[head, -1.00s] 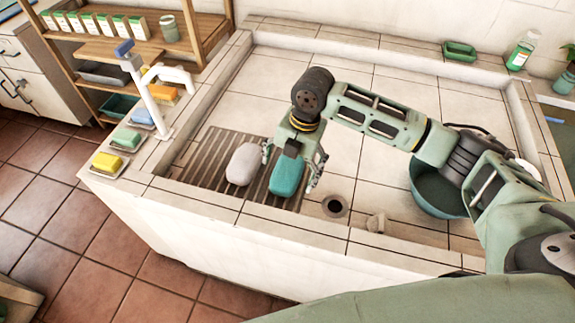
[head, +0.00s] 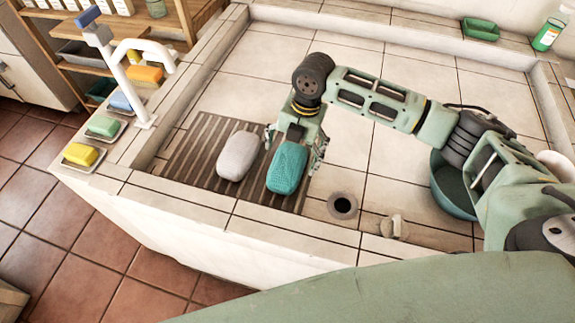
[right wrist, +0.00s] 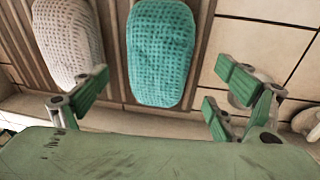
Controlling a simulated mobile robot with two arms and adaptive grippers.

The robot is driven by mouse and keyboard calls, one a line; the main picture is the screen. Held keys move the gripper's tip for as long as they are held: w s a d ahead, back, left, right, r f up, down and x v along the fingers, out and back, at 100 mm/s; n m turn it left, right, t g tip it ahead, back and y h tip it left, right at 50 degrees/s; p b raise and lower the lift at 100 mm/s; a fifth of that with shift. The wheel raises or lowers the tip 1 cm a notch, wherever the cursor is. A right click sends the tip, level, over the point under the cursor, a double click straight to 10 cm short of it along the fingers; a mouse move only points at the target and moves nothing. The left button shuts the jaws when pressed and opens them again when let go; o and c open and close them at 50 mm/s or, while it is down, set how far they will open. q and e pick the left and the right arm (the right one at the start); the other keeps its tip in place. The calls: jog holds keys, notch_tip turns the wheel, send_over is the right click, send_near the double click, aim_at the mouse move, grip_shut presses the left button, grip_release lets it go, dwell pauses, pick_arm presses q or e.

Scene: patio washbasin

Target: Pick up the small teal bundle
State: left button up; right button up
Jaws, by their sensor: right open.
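The small teal bundle (head: 287,170) is a rounded, woven-looking pad lying on the brown slatted rack (head: 190,158) in the tiled basin. In the right wrist view the teal bundle (right wrist: 160,52) shows in the upper middle, its near end between the two fingers in the picture. My right gripper (head: 293,145) is open and empty at the bundle's far end, with a finger to each side. I cannot tell how high it is above the rack. My left gripper is not in view.
A pale bundle (head: 237,156) lies close left of the teal one; it also shows in the wrist view (right wrist: 68,38). A drain hole (head: 342,206) and a small pale fitting (head: 394,227) are to the right. A tap (head: 135,75) and soaps line the left ledge.

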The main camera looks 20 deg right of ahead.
aim_at(289, 161)
jog(key=f, duration=0.3)
jog(key=a+f+p, duration=0.1)
jog(key=f, duration=0.1)
jog(key=shift+w+f, duration=0.15)
jog(key=shift+f, duration=0.1)
jog(key=c, duration=1.4)
